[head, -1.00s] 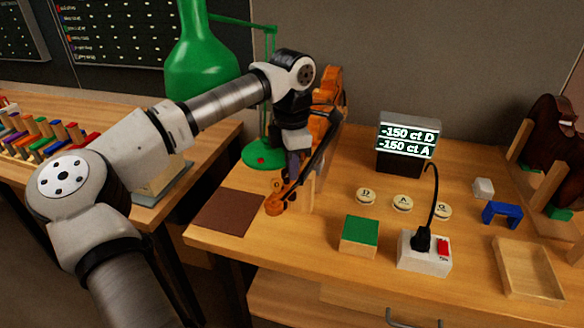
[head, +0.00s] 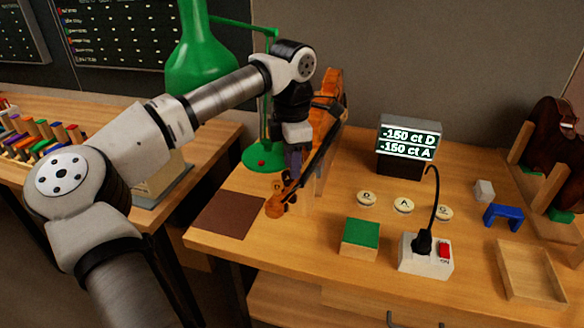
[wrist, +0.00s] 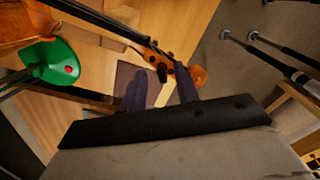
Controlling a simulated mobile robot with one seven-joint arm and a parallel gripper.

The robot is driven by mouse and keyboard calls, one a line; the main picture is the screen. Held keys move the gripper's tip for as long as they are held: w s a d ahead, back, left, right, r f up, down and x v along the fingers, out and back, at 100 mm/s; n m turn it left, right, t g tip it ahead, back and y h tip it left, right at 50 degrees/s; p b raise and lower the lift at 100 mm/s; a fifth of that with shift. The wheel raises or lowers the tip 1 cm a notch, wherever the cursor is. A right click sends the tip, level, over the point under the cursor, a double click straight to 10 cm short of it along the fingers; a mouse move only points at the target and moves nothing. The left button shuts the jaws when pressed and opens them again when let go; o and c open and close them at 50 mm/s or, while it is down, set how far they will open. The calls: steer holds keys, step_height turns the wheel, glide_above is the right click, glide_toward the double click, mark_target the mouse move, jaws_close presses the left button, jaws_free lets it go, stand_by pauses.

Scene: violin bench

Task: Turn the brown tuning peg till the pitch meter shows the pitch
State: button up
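The violin (head: 326,105) stands tilted on the bench, its scroll (head: 274,207) low and toward the front. In the wrist view, a dark brown peg (wrist: 161,73) stands out beside the pegbox, near the scroll (wrist: 198,76). My gripper (head: 292,172) points down just above the pegbox. In the wrist view, my gripper (wrist: 160,80) has its two dark fingers apart, with the peg showing between their tips and no clear contact. Other pegs are partly hidden. The pitch meter (head: 408,138) reads "-150 ct D" and "-150 ct A".
A green lamp (head: 200,65) stands close behind my arm. A brown mat (head: 228,215) lies left of the scroll. Right of it are a green-topped block (head: 360,236), round letter buttons (head: 403,206), a power strip (head: 426,258) with a cable, and a wooden tray (head: 530,272).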

step_height(320, 180, up, 12)
steer(key=b, duration=0.1)
stand_by(1.8)
